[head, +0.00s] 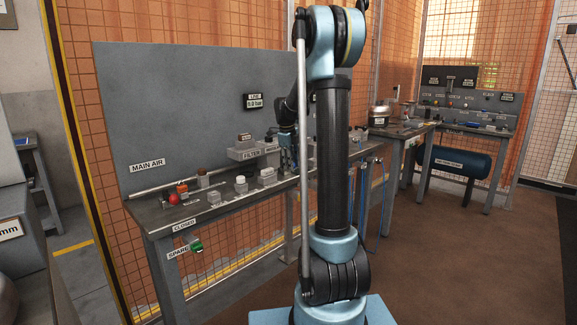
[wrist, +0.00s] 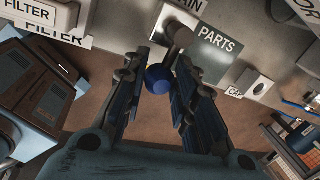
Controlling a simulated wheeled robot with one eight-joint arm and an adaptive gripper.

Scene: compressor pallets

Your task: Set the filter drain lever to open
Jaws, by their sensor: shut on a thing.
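The drain lever shows in the wrist view as a blue ball knob (wrist: 160,79) on a short grey arm (wrist: 176,42). The arm leaves a light block under a partly hidden label ending in "IN". My gripper (wrist: 163,86) has a finger on each side of the knob and is shut on it. In the head view my gripper (head: 287,153) is at the bench beside the FILTER label (head: 251,155). The lever cannot be made out there, and my arm covers part of the bench. No open or closed mark for this lever is readable.
A dark PARTS panel (wrist: 217,46) lies close right of the lever in the wrist view. FILTER labels (wrist: 27,12) are at upper left. The MAIN AIR bench (head: 150,216) carries several small fittings, including a red knob (head: 173,198). Brown floor (head: 430,260) is clear at right.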

